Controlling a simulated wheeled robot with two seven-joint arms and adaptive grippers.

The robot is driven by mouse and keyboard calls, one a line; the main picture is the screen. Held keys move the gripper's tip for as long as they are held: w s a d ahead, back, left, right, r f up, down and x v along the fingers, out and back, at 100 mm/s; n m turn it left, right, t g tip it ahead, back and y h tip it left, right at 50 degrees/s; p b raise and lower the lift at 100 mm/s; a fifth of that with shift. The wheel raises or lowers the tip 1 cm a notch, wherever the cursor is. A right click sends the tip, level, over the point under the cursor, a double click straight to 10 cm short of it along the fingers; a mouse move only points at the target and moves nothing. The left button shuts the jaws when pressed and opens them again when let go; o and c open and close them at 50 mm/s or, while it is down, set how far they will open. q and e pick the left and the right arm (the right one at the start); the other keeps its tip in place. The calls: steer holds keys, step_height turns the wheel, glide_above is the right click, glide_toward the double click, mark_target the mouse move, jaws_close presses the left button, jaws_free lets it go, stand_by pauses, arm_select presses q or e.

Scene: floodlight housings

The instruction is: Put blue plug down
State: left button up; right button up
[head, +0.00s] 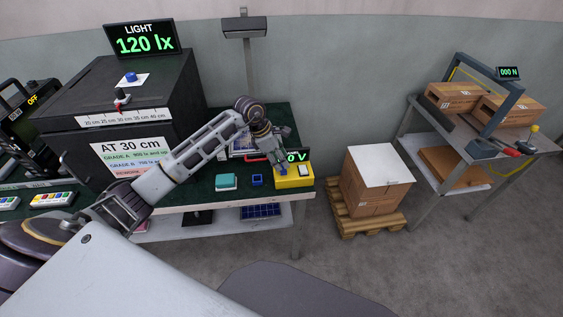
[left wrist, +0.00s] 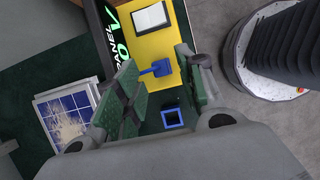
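The blue plug (left wrist: 160,68) shows in the left wrist view against the top of the yellow box (left wrist: 158,45), between my left fingertips and a little beyond them. In the head view the plug (head: 284,171) shows small just below my left gripper (head: 279,158). My left gripper (left wrist: 157,80) has its two fingers apart, with visible gaps beside the plug; I see no clear grip on it. A blue square outline (left wrist: 172,117) lies on the green bench top near the box, also in the head view (head: 257,180). My right gripper is not in view.
A green lit readout (head: 297,156) stands behind the yellow box (head: 295,182). A teal box (head: 226,181) sits left of the blue square. A framed solar panel (left wrist: 66,115) lies nearby. A carton on a pallet (head: 375,185) stands right of the bench.

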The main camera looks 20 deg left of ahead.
arm_select(q)
steer(key=v, duration=1)
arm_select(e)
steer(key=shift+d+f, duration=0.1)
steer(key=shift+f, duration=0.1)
arm_select(q)
steer(key=shift+d, duration=0.1)
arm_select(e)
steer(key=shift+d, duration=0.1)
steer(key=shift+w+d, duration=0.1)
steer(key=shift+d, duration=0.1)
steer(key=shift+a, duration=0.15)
